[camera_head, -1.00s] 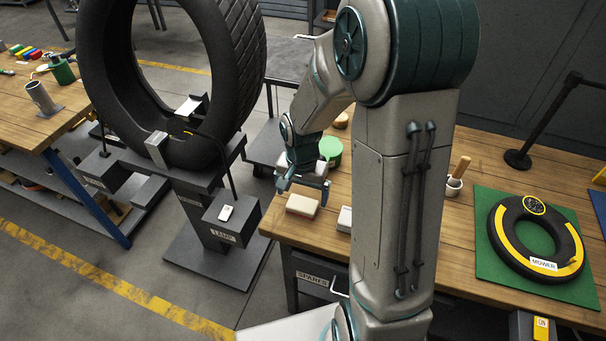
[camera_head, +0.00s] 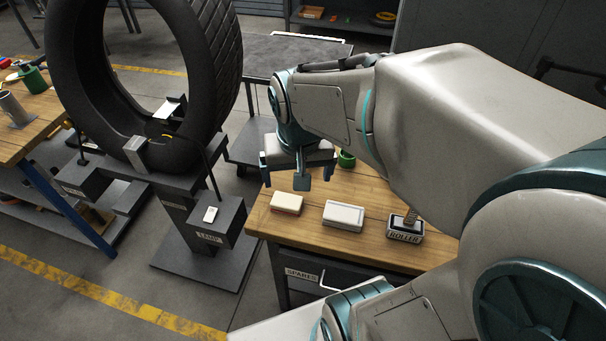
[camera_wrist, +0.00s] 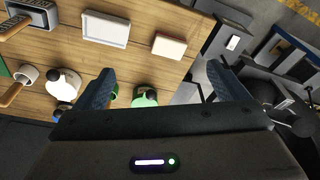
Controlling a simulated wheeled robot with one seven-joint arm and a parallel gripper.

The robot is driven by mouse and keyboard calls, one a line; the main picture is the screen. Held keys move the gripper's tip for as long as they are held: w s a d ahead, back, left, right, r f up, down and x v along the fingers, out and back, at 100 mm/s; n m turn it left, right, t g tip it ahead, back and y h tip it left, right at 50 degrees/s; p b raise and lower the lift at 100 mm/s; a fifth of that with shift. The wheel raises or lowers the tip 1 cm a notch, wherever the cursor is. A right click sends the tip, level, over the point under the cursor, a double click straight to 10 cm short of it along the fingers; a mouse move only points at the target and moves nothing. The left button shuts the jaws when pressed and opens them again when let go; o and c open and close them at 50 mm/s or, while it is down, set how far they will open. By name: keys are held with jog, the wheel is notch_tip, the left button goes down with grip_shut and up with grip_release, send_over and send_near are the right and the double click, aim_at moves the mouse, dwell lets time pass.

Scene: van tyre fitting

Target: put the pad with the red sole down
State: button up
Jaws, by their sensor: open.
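A tan pad (camera_head: 287,202) lies flat on the wooden bench near its left front corner; it also shows in the wrist view (camera_wrist: 169,45).
A box marked ROLLER (camera_head: 405,229) stands right of the white block. A green tin (camera_head: 346,159) and a white round pot (camera_wrist: 63,82) stand farther back on the bench. A large tyre (camera_head: 150,75) on a stand with a LAMP box (camera_head: 212,222) is to the left.

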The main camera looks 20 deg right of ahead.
jog(key=s+n, duration=0.1)
jog(key=s+r+n, duration=0.1)
jog(key=s, duration=0.1)
jog(key=s+r+t, duration=0.1)
jog(key=s, duration=0.1)
jog(key=shift+s+d+n, duration=0.1)
jog(key=shift+s+n, duration=0.1)
jog(key=shift+n, duration=0.2)
jog(key=shift+o, duration=0.6)
jog(key=shift+w, duration=0.1)
dwell(0.3)
jog(key=m+g+b, duration=0.3)
jog(key=m+b, duration=0.2)
jog(key=m, duration=0.2)
send_over(287, 200)
jog(key=f, duration=1.1)
jog(key=a+f, duration=0.1)
jog(key=f, duration=0.4)
jog(key=shift+w+f, duration=0.1)
jog(key=shift+f, duration=0.3)
jog(key=shift+d+f, duration=0.25)
jog(key=shift+f, duration=1.1)
jog(key=shift+d+f, duration=0.2)
jog(key=shift+f, duration=1.1)
jog(key=shift+c, duration=0.4)
